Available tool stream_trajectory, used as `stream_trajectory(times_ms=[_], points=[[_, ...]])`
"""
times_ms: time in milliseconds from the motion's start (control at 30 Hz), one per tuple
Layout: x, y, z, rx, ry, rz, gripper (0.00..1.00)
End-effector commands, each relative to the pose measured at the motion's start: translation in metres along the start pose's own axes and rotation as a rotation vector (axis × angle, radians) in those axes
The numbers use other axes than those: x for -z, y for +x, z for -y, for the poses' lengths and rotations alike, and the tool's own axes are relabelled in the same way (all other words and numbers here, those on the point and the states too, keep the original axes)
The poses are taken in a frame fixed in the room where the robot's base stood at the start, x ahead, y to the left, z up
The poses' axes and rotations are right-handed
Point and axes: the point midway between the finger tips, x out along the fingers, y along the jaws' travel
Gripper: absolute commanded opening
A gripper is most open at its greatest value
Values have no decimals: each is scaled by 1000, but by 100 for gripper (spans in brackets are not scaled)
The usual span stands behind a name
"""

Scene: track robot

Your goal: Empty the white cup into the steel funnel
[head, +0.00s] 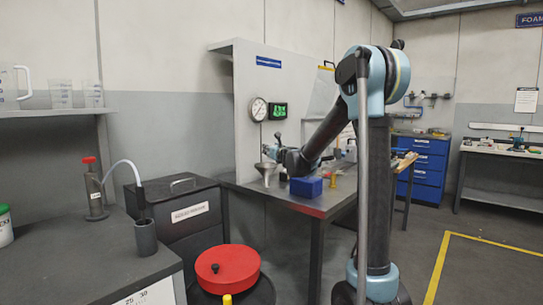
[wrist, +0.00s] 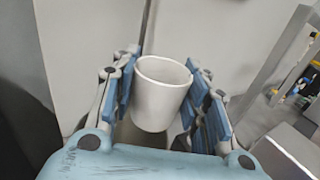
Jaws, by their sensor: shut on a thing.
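The white cup (wrist: 158,104) is between the blue-padded fingers of my gripper (wrist: 162,103) in the wrist view. My gripper is shut on it. The cup's mouth shows toward the top of that view; its contents cannot be made out. In the head view my gripper (head: 270,150) is small, at the end of my arm, above and close to the steel funnel (head: 265,169). The funnel stands near the left end of the workbench. I cannot make out the cup in the head view. The funnel is not clearly seen in the wrist view.
A blue box (head: 306,187) and a small yellow-orange item (head: 333,181) are on the workbench (head: 322,203) right of the funnel. A red drum lid (head: 228,268) is in front.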

Motion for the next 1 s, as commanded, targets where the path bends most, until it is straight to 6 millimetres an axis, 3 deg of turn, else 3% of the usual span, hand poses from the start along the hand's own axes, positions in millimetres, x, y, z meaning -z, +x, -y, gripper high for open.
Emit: stream_trajectory(times_ms=[500,1000], points=[[-30,0,0,0,-2,0,25],[-34,0,0,0,-2,0,25]])
